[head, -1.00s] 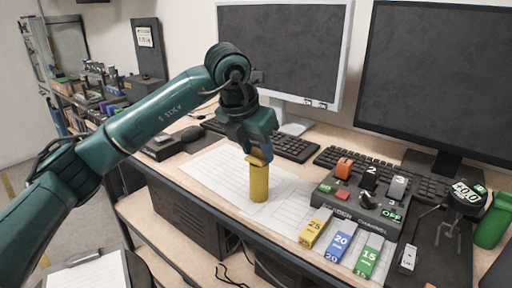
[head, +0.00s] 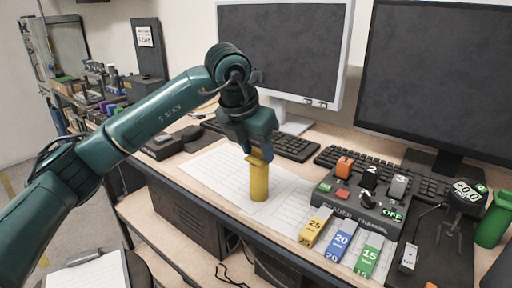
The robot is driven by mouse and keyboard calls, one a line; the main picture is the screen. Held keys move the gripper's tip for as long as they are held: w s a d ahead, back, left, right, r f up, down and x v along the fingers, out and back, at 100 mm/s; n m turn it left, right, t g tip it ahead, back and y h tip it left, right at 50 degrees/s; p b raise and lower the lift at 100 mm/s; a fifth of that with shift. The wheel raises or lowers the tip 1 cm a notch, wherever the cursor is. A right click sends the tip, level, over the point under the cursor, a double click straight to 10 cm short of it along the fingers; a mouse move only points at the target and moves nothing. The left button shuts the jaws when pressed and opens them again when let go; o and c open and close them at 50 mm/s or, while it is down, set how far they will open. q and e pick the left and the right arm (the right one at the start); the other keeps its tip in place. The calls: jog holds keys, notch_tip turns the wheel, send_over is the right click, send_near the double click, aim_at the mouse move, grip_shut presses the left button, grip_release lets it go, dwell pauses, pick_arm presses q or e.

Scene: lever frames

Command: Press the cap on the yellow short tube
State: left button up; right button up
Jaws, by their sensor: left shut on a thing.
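The yellow short tube (head: 259,185) stands upright on the white gridded sheet on the desk. My left gripper (head: 258,156) points down directly over the tube's top. It is shut on a small yellow piece, which looks like the cap and is mostly hidden by the fingers. The piece sits at the tube's upper end; I cannot tell whether it is fully seated. My right gripper is not in view.
A dark control box (head: 361,198) with coloured switches stands to the right, with yellow, blue (head: 340,240) and green labelled blocks before it. Monitors (head: 284,52) and keyboards stand behind. A green cylinder (head: 493,219) is at far right. The sheet around the tube is clear.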

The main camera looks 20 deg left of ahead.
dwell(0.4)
pick_arm(q)
jog(key=o, duration=1.5)
jog(key=shift+r, duration=0.1)
jog(key=shift+r+p, duration=2.4)
jog(key=shift+r, duration=1)
grip_shut()
